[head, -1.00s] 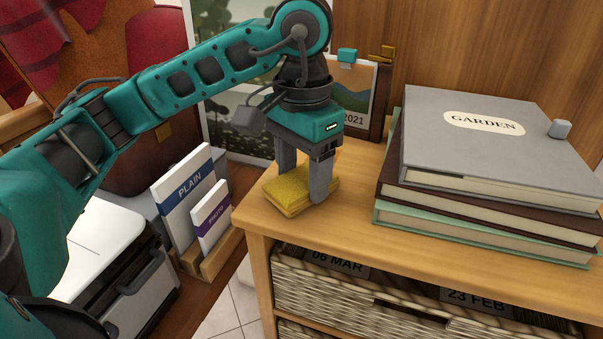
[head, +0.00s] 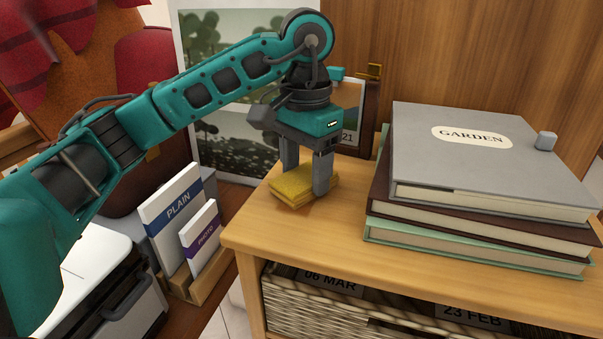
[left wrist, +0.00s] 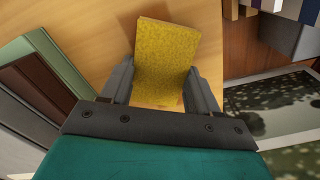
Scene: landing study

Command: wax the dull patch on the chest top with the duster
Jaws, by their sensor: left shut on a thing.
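The yellow duster (head: 293,191) is a folded cloth, flat on the wooden chest top (head: 335,222) near its left end. My left gripper (head: 305,186) points straight down with one finger on each side of the duster and is shut on it. The left wrist view shows the duster (left wrist: 167,58) between the two grey fingers. The duster seems to touch the wood; I cannot see any gap under it. I cannot make out a dull patch on the bare wood in view; the duster and fingers cover part of the top. My right gripper is not in view.
A stack of books, with the grey GARDEN book (head: 480,155) on top, stands right of the duster. A framed picture (head: 352,110) stands close behind my gripper. Wicker baskets (head: 320,310) sit below the top. PLAIN (head: 172,215) and PHOTO boxes stand left, lower down.

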